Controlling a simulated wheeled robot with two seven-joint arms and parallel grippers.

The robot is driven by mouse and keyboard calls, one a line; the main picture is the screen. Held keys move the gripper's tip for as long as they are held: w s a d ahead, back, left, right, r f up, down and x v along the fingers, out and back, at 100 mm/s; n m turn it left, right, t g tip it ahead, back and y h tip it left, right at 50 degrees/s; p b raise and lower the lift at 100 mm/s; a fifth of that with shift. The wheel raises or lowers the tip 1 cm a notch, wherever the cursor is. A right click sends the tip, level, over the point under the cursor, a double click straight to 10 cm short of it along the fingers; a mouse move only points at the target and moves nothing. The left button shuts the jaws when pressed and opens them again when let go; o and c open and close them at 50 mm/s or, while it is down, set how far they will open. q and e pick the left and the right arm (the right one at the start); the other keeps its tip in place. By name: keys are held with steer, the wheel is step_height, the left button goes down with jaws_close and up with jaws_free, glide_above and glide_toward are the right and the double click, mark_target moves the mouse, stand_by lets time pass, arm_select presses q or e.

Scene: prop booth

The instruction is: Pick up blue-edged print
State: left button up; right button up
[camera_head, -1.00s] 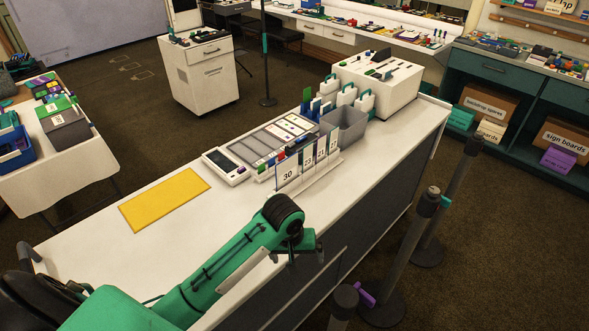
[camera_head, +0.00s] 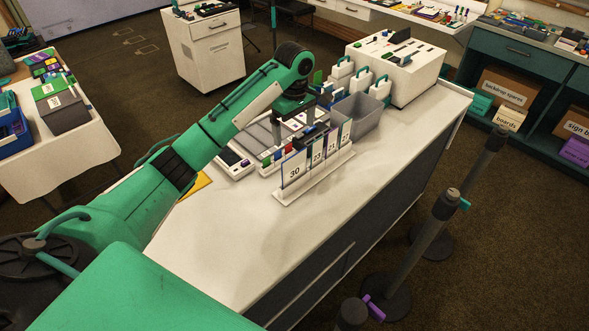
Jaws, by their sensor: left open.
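Several numbered white prints stand upright in a white rack (camera_head: 312,181) on the counter. The front print, marked 30 (camera_head: 294,171), shows a blue left edge. Behind it stand prints marked 23 (camera_head: 317,152), 21 (camera_head: 331,145) and one more at the back. My left gripper (camera_head: 292,126) points down above and behind the rack, over the grey slotted tray. It is open, apart from the prints as far as I can see. My right gripper is out of view.
A grey bin (camera_head: 366,120), white-green holders (camera_head: 361,82) and a white box unit (camera_head: 396,65) stand behind the rack. A white device (camera_head: 236,163) lies left of it. The white counter (camera_head: 240,235) is clear in front. Barrier posts (camera_head: 437,222) stand to the right.

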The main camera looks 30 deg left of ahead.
arm_select(q)
steer(key=p, duration=0.2)
glide_above(294, 162)
steer(key=f, duration=0.7)
steer(key=shift+w+a+f, duration=0.1)
steer(key=shift+w+f, duration=0.2)
steer(key=shift+f, duration=0.3)
step_height(294, 162, down, 4)
steer(key=shift+s+f+p, duration=0.1)
steer(key=shift+f+p, duration=0.05)
steer(key=shift+p, duration=0.95)
steer(key=shift+f, duration=0.25)
steer(key=c, duration=0.4)
